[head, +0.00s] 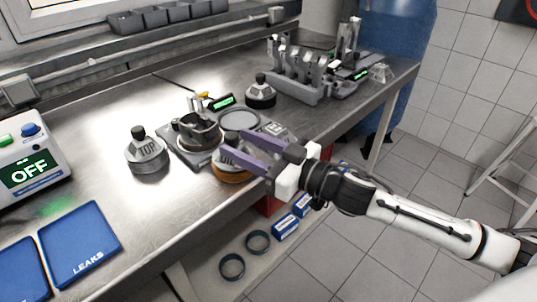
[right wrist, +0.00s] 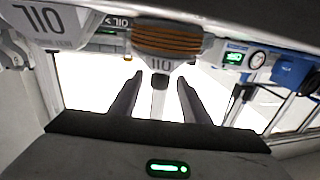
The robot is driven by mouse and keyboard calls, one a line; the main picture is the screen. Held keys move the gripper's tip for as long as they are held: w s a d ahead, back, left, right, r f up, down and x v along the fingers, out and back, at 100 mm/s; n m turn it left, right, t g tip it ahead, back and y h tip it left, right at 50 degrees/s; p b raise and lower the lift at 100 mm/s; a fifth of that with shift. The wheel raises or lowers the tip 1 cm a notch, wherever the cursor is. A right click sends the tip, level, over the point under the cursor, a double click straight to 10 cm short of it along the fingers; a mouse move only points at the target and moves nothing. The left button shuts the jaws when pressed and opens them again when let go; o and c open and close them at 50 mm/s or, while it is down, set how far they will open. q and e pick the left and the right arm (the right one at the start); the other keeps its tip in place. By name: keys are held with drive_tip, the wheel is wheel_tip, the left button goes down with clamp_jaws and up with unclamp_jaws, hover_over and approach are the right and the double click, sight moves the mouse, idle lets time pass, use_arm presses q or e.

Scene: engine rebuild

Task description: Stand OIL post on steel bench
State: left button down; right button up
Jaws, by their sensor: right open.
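The OIL post (head: 230,161) is a grey post with a dark knob and OIL lettering, standing upright near the front edge of the steel bench (head: 105,120). Copper-coloured rings (head: 236,177) are around its lower part. My right gripper (head: 232,143) has its two purple fingers open, one on each side of the post's upper part. In the right wrist view, which is upside down, the post (right wrist: 165,38) and its rings show beyond the fingertips (right wrist: 160,78), with the knob between the open fingers. I cannot tell whether the fingers touch it. My left gripper is out of view.
A TOP post (head: 147,152) stands to the left, and another dark-knobbed post (head: 261,94) stands behind. A fixture with a round cup (head: 198,132) is close on the left. An engine block (head: 300,75) is at the back right. Blue LEAKS mat (head: 80,240) lies front left.

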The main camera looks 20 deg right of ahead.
drive_tip(key=b+v, duration=0.1)
drive_tip(key=v, duration=1)
drive_tip(key=s+d+f+m+g+h, duration=0.1)
drive_tip(key=s+d+f+m+h, duration=0.15)
drive_tip(key=f, duration=0.75)
drive_tip(key=s+d+f+m+g+h, duration=0.15)
drive_tip(key=f+h, duration=0.25)
drive_tip(key=f, duration=0.6)
drive_tip(key=s+a+f+g, duration=0.2)
drive_tip(key=s+a+f, duration=0.3)
drive_tip(key=f, duration=0.3)
drive_tip(key=s+a+f+g, duration=0.2)
drive_tip(key=s+a+f, duration=0.3)
drive_tip(key=s+f, duration=0.2)
drive_tip(key=shift+a+f, duration=0.15)
drive_tip(key=shift+f, duration=0.55)
